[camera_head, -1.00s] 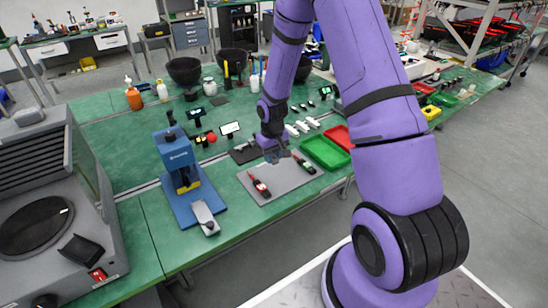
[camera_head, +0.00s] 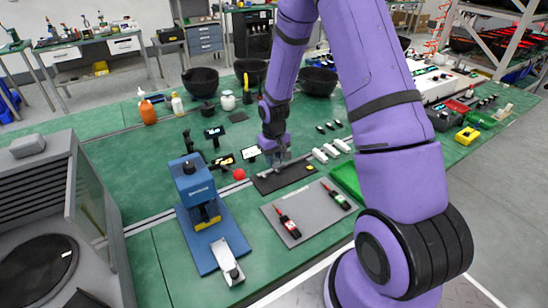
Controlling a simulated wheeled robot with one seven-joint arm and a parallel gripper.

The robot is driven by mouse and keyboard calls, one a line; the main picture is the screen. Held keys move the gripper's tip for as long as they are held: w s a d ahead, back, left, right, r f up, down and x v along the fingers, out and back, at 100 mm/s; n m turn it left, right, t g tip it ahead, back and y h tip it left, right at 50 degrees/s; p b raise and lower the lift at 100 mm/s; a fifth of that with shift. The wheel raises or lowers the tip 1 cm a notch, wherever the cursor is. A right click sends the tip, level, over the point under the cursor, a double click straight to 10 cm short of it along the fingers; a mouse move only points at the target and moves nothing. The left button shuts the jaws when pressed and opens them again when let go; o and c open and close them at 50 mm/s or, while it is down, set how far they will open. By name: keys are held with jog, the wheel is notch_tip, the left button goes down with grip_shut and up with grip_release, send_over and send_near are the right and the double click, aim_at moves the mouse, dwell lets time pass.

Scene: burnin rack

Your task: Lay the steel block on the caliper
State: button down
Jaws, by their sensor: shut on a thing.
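My gripper (camera_head: 277,157) is in the middle of the head view, pointing down at the near side of the bench. It is shut on a small grey thing, probably the steel block, mostly hidden by the fingers. Just below it lies a flat dark pad (camera_head: 291,180) with a small yellow patch at its right end. A thin greyish shape on this pad may be the caliper, but it is too small to be sure. I cannot tell whether the held thing touches it.
A blue press (camera_head: 193,185) stands left, near a red ball (camera_head: 239,174). White cylinders (camera_head: 331,151) lie to the right. Green bench (camera_head: 150,160) is clear at left.

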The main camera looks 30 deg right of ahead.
jog(key=shift+f, duration=2.9)
jog(key=shift+f, duration=0.45)
dwell(3.6)
jog(key=shift+r, duration=0.2)
dwell(0.8)
